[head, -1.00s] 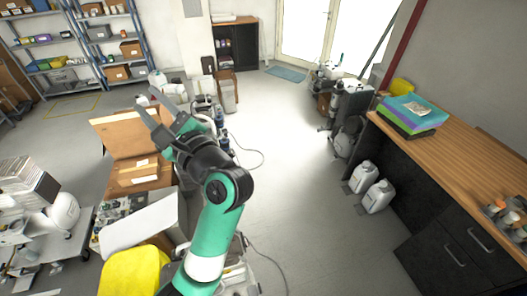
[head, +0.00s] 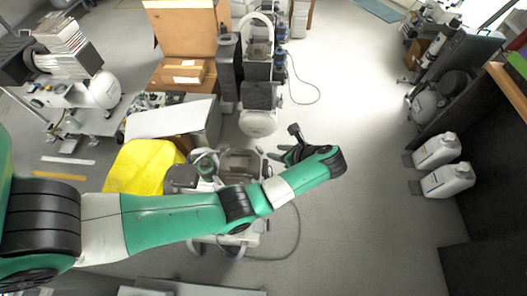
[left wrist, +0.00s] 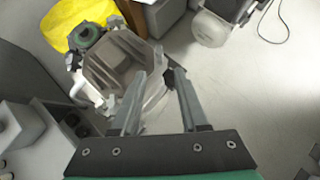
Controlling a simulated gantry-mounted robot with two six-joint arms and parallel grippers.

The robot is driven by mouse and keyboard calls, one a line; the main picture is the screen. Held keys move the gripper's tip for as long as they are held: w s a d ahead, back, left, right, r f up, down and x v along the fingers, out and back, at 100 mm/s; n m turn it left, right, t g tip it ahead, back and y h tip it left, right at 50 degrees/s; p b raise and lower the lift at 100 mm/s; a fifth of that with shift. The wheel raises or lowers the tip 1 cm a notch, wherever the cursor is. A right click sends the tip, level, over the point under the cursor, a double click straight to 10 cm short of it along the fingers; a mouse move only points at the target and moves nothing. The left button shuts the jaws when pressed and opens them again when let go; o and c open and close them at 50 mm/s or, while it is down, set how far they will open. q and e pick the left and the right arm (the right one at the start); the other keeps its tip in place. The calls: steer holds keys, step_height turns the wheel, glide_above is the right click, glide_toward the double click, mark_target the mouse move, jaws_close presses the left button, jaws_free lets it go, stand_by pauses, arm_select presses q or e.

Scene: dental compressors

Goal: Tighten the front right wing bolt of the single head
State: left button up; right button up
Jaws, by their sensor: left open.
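The compressor with the single head (head: 240,165) stands at the middle of the head view, beside the yellow cover and partly behind my left arm. In the left wrist view its grey, ribbed head (left wrist: 108,68) lies ahead and to the left of the fingers. My left gripper (head: 284,150) is just right of the head in the head view. In the left wrist view its two fingers (left wrist: 158,78) are apart with nothing clearly held between them. A small dark part shows by the right finger; I cannot tell whether it is the wing bolt. My right gripper is not in view.
A yellow cover (head: 145,167) lies left of the compressor. Another compressor with a white tank (head: 258,122) stands behind it. A cable (head: 303,95) lies on the floor. White jugs (head: 447,180) stand at the right. The floor between is clear.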

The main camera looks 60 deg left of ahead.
mark_target(262, 151)
arm_select(q)
steer(key=b+x, duration=0.3)
steer(key=x, duration=0.8)
steer(key=shift+s+a+f, duration=0.1)
steer(key=shift+a, duration=0.05)
jaws_close()
